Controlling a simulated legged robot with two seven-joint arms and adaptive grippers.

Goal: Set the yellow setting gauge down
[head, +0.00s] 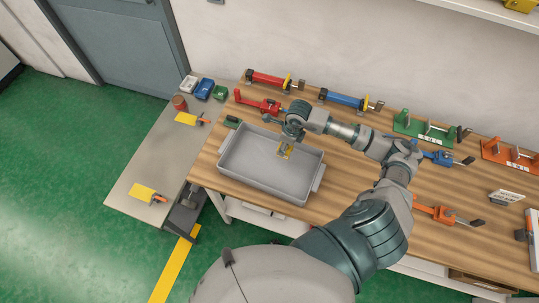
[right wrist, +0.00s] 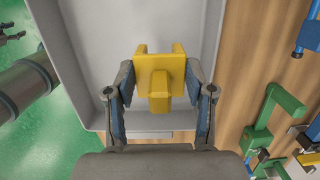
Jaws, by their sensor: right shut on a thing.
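The yellow setting gauge (head: 285,151) is over the inside of the grey tray (head: 262,189), towards its back side. In the right wrist view the gauge (right wrist: 160,72) is a yellow block with two prongs and a raised middle bar. My right gripper (right wrist: 161,88) is shut on it, one finger on each side. In the head view the right gripper (head: 288,142) is partly hidden by its own wrist. I cannot tell whether the gauge touches the tray floor. A small dark claw at the left edge of the right wrist view looks like my left gripper (right wrist: 12,37); its jaw state is unclear.
A green fixture (head: 424,130) and orange fixture (head: 505,155) stand at the right. The tray interior looks otherwise empty.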

